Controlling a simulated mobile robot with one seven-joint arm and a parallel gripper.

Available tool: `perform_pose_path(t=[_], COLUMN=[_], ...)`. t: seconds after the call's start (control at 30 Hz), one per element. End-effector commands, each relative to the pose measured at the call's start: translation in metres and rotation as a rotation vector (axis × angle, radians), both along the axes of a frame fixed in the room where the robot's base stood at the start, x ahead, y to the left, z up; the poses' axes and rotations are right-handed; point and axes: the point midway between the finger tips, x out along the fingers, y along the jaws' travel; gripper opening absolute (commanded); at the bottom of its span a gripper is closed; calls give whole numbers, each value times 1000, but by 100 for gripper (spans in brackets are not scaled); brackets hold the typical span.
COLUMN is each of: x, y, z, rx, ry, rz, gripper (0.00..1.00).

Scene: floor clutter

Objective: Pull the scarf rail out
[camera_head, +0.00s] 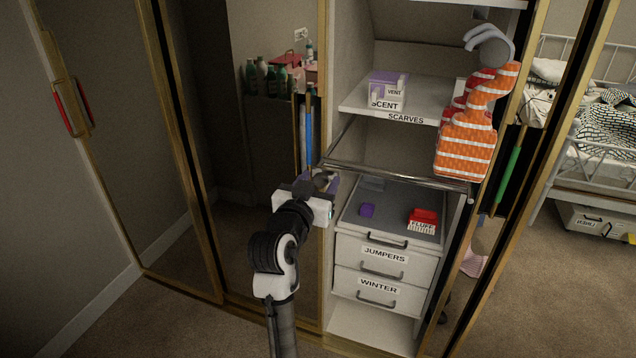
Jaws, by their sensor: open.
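The scarf rail (400,175) is a thin metal bar across the wardrobe compartment, below the shelf labelled SCARVES (406,118). Its left end is close to my gripper, and its right end passes below an orange and white patterned scarf (467,140). A grey curved piece (489,44) is at the top of the scarf; I cannot tell how the scarf is held. My gripper (326,183) is open at the rail's left end, beside the wardrobe's left post. The fingers are small and partly hidden by the hand, so I cannot tell whether they touch the rail.
Below the rail are a grey-topped drawer unit (390,260) with a red item (422,218) and a purple block (367,210) on it. A purple and white box (388,88) stands on the shelf. Mirrored doors (125,130) flank the left. Carpet in front is clear.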

Motion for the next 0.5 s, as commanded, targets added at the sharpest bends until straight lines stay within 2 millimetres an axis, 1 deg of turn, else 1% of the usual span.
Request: perform_pose_path(t=[0.07,0.17,0.27,0.5], x=[-4,-15,-34,-91], y=[2,6,12,31], z=[-1,-2,-3,-3], rx=[0,-1,0,1], ry=[-1,-2,-2,-3], rz=[1,2,3,5], gripper=[51,51,51,51])
